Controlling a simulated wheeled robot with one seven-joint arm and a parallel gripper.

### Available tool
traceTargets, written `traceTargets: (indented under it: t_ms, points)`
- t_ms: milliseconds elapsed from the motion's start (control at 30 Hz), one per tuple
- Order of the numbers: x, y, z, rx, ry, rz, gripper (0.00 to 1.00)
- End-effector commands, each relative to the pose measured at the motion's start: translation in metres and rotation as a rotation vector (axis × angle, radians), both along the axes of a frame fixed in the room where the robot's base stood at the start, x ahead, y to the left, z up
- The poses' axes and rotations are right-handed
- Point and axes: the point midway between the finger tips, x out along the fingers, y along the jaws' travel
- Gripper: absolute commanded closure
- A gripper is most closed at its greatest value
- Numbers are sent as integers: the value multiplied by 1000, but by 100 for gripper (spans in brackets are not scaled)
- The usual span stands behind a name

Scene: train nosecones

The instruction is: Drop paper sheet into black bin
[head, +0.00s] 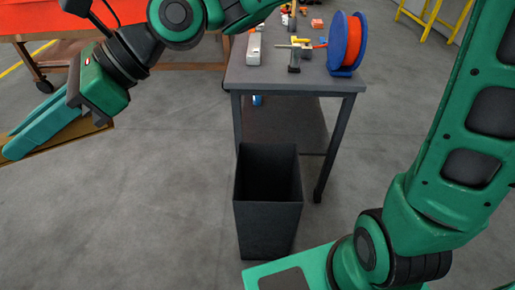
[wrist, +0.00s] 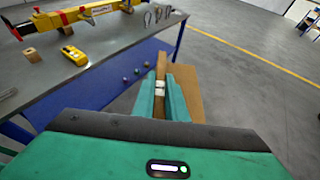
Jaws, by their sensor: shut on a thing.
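The black bin (head: 268,228) stands upright on the floor in the head view, in front of a grey table, with its open top facing up. My gripper (head: 22,140) is at the far left of the head view, well away from the bin. It is shut on a brown paper sheet (head: 72,140), which shows partly behind and below the fingers. In the wrist view the teal fingers of my gripper (wrist: 162,90) pinch the sheet (wrist: 190,88), which extends past them. The bin is not visible in the wrist view.
The grey table (head: 275,78) behind the bin carries an orange spool with blue flanges (head: 346,42) and several tools. An orange-topped cart (head: 170,24) stands at the back left. In the wrist view a workbench (wrist: 105,68) lies left of the fingers. Bare floor separates gripper and bin.

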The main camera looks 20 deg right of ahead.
Motion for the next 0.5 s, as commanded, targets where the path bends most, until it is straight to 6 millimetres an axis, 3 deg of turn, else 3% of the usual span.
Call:
traceTargets:
  t_ms: [167, 500]
  points:
    - [43, -21, -14, 2, 5, -42, 100]
    - [167, -113, -84, 0, 10, -176, 100]
